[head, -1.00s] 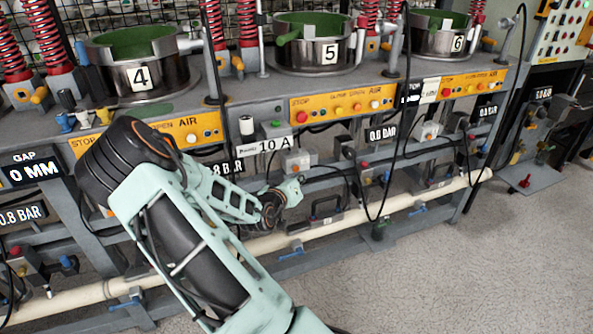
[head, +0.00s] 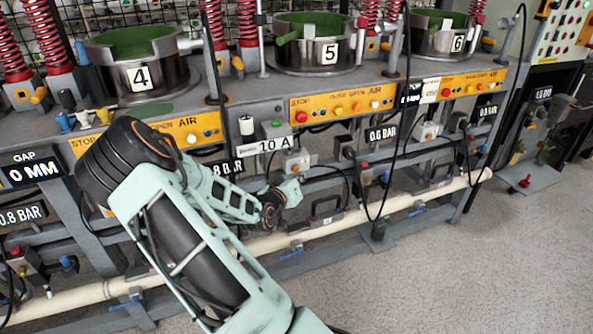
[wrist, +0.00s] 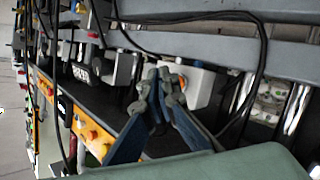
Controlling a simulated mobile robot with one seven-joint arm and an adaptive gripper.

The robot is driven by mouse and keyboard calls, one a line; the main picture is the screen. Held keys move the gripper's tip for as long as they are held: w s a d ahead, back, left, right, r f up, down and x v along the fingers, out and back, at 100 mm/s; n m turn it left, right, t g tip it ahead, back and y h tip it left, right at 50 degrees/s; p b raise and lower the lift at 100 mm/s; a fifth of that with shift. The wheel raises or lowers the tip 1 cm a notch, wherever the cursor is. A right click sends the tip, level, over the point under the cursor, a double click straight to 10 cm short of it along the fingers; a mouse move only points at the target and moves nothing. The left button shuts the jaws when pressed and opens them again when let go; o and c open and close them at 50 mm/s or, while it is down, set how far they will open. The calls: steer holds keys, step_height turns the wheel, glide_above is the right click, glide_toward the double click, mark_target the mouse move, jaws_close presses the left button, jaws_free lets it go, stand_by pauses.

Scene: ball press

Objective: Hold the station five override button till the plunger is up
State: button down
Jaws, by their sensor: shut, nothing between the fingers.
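Station five is the steel pot marked 5 (head: 328,55), with green inside and a green bar at its left rim. Its plunger cannot be made out. Below it is an orange panel (head: 343,104) with several buttons. A small grey box (head: 297,162) with a button on its face hangs lower on the frame; I cannot read whether it is the override. My gripper (head: 297,187) is just below this box, fingers shut and empty.
Pots marked 4 (head: 141,76) and 6 (head: 437,40) stand either side. Black cables (head: 402,160) hang in front of the frame to the right of my gripper. A cream pipe (head: 345,218) runs low along the bench. The floor (head: 460,270) in front is clear.

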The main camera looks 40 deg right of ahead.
steer(key=shift+w, duration=0.1)
steer(key=shift+w+d, duration=0.1)
steer(key=shift+w, duration=0.25)
steer(key=shift+w+d, duration=0.1)
steer(key=shift+w, duration=0.4)
stand_by(1.0)
steer(key=shift+s, duration=0.1)
steer(key=shift+s+a, duration=0.2)
steer(key=shift+s, duration=0.6)
steer(key=shift+s+a, duration=0.2)
steer(key=shift+s, duration=0.6)
steer(key=shift+s+a, duration=0.2)
steer(key=shift+s, duration=0.65)
steer(key=shift+s+a, duration=0.2)
steer(key=shift+s, duration=0.6)
